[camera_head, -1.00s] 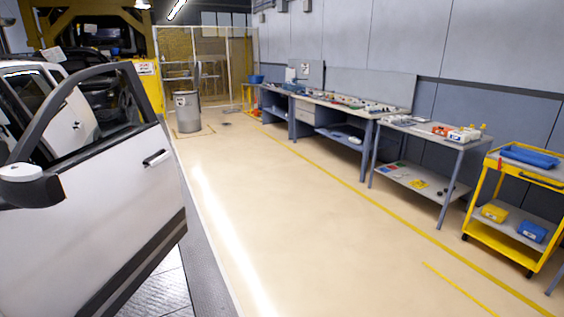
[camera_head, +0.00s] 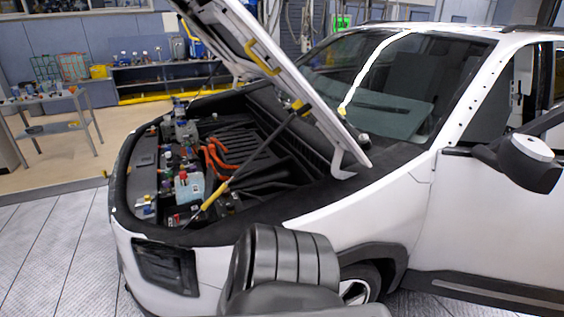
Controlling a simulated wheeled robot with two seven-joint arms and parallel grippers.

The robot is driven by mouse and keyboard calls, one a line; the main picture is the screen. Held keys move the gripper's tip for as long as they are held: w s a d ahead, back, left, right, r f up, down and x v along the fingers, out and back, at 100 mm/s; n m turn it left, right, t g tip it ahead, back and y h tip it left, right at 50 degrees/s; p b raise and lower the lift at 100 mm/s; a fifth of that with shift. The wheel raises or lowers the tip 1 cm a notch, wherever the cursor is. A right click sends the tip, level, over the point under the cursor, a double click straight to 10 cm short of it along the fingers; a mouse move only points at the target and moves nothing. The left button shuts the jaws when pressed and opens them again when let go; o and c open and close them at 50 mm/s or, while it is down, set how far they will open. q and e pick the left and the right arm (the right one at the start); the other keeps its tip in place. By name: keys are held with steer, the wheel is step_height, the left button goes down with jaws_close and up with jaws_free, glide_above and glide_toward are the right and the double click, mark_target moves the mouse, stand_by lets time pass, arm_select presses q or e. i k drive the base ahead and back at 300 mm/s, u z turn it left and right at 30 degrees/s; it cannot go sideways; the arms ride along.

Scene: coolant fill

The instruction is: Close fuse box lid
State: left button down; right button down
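The white car (camera_head: 385,215) stands with its hood (camera_head: 268,62) raised over the engine bay (camera_head: 240,150). A dark prop rod (camera_head: 251,158) with yellow ends runs from the bay's front edge up to the hood. Orange cables (camera_head: 222,152) and a pale reservoir (camera_head: 189,187) with a red cap show in the bay. I cannot pick out the fuse box or its lid among the small parts there. A grey rounded link of my own arm shows at the bottom centre, in front of the fender. Neither gripper is in view.
The car's side door (camera_head: 500,225) stands at the right, with its mirror (camera_head: 531,160) sticking out. A grey cart (camera_head: 58,115) and a long shelf bench (camera_head: 165,78) stand at the back left. The floor left of the car is clear.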

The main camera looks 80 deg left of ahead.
mark_target(210, 180)
steer(key=u, duration=1)
steer(key=i, duration=1.85)
steer(key=u, duration=2.65)
steer(key=i, duration=0.35)
steer(key=u, duration=0.95)
steer(key=k, duration=0.5)
steer(key=u, duration=0.35)
